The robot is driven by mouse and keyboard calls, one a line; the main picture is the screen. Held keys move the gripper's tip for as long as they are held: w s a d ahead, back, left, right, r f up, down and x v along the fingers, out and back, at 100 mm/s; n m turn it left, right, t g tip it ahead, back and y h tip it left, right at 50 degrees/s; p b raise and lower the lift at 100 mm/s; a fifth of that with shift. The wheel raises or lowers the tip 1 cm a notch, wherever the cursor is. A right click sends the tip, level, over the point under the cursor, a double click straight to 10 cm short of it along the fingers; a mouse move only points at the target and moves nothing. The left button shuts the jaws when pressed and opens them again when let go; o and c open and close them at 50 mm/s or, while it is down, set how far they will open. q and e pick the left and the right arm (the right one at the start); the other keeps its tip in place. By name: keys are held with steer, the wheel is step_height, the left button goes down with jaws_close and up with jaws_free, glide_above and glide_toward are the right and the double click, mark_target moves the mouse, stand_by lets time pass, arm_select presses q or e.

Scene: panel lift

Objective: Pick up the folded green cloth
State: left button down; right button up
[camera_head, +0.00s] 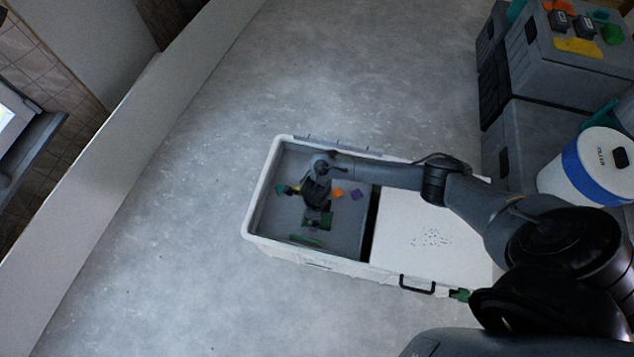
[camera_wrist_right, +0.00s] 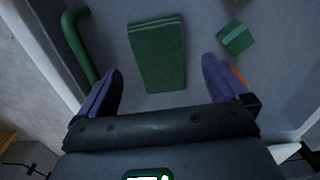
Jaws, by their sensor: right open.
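The folded green cloth (camera_wrist_right: 158,58) lies flat on the grey floor of the bin in the right wrist view, with its folded layers showing along one short edge. In the head view, a green patch that looks like it (camera_head: 326,221) shows beside my right gripper (camera_head: 317,206), inside the bin's open half. My right gripper is open, its two purple fingers (camera_wrist_right: 161,70) on either side of the cloth's near end in the wrist view. Nothing is between the fingers that I can see held. My left gripper is not in view.
The white-rimmed bin (camera_head: 258,200) has a white lid (camera_head: 430,238) over its right half. A green curved bar (camera_wrist_right: 77,45) and a green block (camera_wrist_right: 236,38) flank the cloth. Orange (camera_head: 338,193) and purple (camera_head: 356,194) pieces lie nearby. Grey crates (camera_head: 560,70) stand at upper right.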

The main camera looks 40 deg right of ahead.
step_height(320, 180, down, 3)
steer(key=shift+s+r+b, duration=0.1)
steer(key=shift+b, duration=0.5)
steer(key=shift+f, duration=0.4)
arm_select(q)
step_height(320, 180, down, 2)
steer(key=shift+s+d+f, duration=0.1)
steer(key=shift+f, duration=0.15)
arm_select(e)
steer(key=shift+c, duration=0.2)
steer(key=c, duration=1.1)
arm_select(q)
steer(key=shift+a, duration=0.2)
arm_select(e)
steer(key=shift+o, duration=0.2)
steer(key=shift+r, duration=0.1)
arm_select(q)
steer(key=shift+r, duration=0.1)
